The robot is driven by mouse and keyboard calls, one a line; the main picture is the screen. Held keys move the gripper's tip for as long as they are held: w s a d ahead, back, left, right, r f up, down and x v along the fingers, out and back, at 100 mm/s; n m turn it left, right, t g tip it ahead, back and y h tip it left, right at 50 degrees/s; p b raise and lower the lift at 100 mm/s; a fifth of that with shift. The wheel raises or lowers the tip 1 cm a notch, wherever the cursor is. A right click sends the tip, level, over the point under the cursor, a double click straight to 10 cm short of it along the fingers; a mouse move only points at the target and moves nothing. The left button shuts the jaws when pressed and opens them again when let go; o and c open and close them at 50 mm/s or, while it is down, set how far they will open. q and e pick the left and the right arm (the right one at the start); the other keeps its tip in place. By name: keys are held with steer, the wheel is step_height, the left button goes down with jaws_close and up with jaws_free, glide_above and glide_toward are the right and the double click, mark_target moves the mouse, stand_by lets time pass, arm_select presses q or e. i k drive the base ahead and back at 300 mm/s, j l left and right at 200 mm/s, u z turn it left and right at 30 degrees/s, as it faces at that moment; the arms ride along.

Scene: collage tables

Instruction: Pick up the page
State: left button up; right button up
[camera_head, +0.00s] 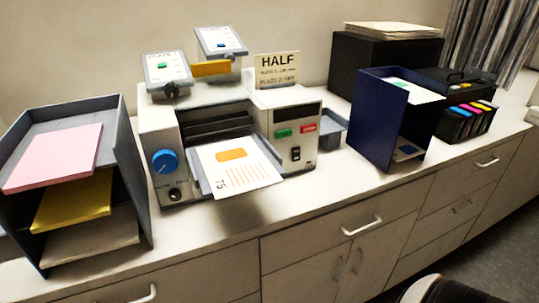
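A white page (236,170) lies on the front tray of a grey-white machine (293,145) on the counter. It bears an orange block, thin orange lines and the number 75. Its front edge sticks out over the tray. Other sheets show in a dark blue holder (378,125) to the right, one with a green mark. Neither of my grippers is in view. A rounded white and black part at the bottom right edge seems to be my own arm.
A grey shelf rack (130,160) with pink, yellow and pale paper stands at the left. A black printer (385,62) and ink cartridges (466,122) stand at the right. The counter's front strip is clear.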

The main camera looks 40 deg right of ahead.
mark_target(234, 167)
steer(key=z, duration=1.05)
